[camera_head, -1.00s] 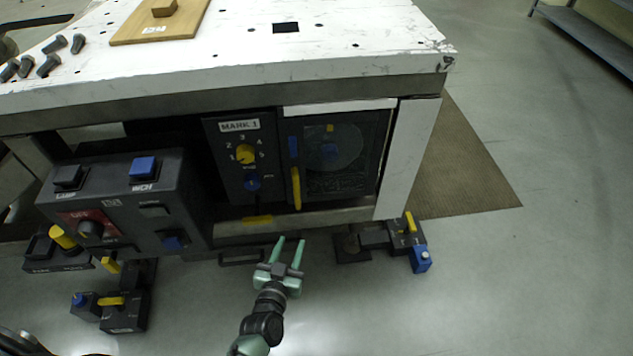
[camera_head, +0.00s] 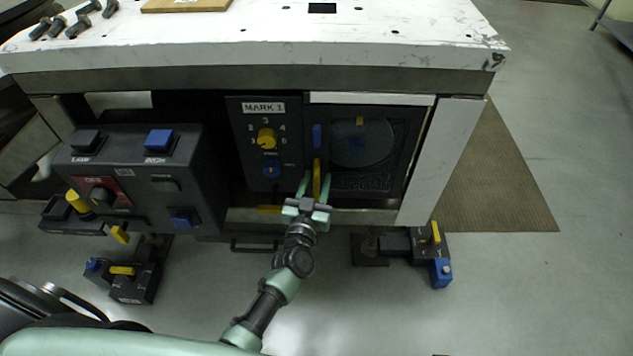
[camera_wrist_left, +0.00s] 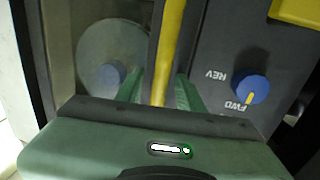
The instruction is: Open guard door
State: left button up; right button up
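The guard door (camera_head: 372,150) is a dark framed panel with a see-through pane under the white table top, and a round plate shows behind it. It looks closed. Its upright yellow handle (camera_head: 316,178) is on the left edge. My left gripper (camera_head: 314,182) is at the handle's lower part, with one green finger on each side. In the left wrist view the yellow handle (camera_wrist_left: 168,50) runs between the fingers (camera_wrist_left: 160,88). The fingers are apart, and I cannot tell whether they touch it. My right gripper is not in view.
Left of the door is the MARK 1 panel with a yellow dial (camera_head: 266,139) and a blue FWD/REV knob (camera_head: 271,168). A dark control box (camera_head: 135,180) juts out further left. A floor pedal unit (camera_head: 412,246) stands at the lower right.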

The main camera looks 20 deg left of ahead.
pick_arm(q)
grip_shut()
dwell(1.4)
